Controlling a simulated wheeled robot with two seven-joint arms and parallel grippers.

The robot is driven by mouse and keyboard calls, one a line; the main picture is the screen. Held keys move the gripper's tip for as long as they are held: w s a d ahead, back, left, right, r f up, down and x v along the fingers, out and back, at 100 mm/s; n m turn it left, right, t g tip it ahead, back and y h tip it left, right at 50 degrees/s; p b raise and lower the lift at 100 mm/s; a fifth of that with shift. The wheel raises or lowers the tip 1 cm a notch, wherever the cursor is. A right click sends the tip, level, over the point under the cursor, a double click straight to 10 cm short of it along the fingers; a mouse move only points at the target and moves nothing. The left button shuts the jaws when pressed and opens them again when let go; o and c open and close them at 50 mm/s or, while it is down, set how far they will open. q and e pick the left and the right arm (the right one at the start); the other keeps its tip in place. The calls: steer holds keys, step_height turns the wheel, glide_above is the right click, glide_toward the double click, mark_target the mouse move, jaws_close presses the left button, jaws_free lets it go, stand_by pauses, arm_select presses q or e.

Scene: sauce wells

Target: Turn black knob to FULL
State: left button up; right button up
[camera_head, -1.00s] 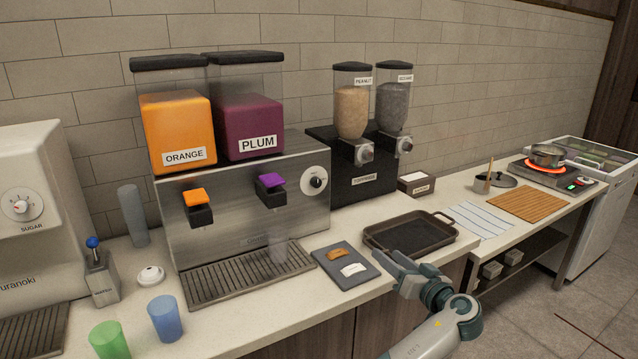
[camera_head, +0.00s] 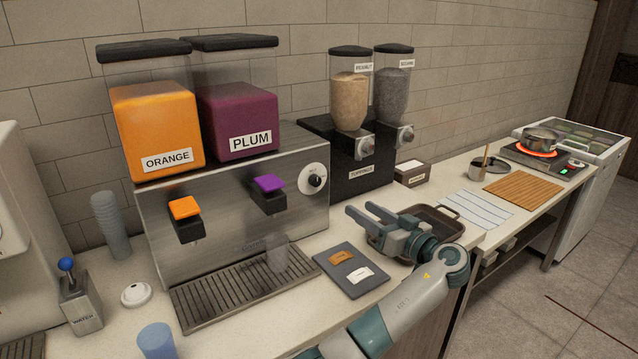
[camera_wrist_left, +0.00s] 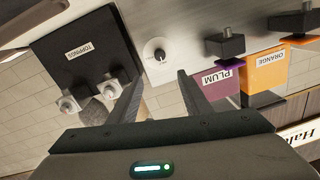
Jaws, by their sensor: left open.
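The black knob (camera_head: 315,180) sits on a round white dial at the right end of the steel juice dispenser's (camera_head: 225,215) front. The dial's small markings are too small to read. In the left wrist view the knob (camera_wrist_left: 159,55) shows upside down, beyond and between my fingertips. My left gripper (camera_head: 360,209) is open and empty, to the right of and below the knob in the head view, apart from it. In the left wrist view its two fingers (camera_wrist_left: 161,78) point toward the dial. My right gripper is not in view.
The black toppings dispenser (camera_head: 350,160) stands right of the dial, with two knobs of its own. A purple tap (camera_head: 268,184) juts out left of the dial. A dark pan (camera_head: 440,216) lies behind my gripper, and a grey tray (camera_head: 350,287) lies below it.

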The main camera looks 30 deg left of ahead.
mark_target(318, 182)
arm_select(q)
steer(key=p+x, duration=0.6)
steer(key=x, duration=1)
steer(key=shift+a+p, duration=0.25)
steer(key=shift+p, duration=0.1)
steer(key=shift+w+a+f, duration=0.1)
steer(key=shift+w+a, duration=0.1)
steer(key=shift+a, duration=0.3)
steer(key=c, duration=1)
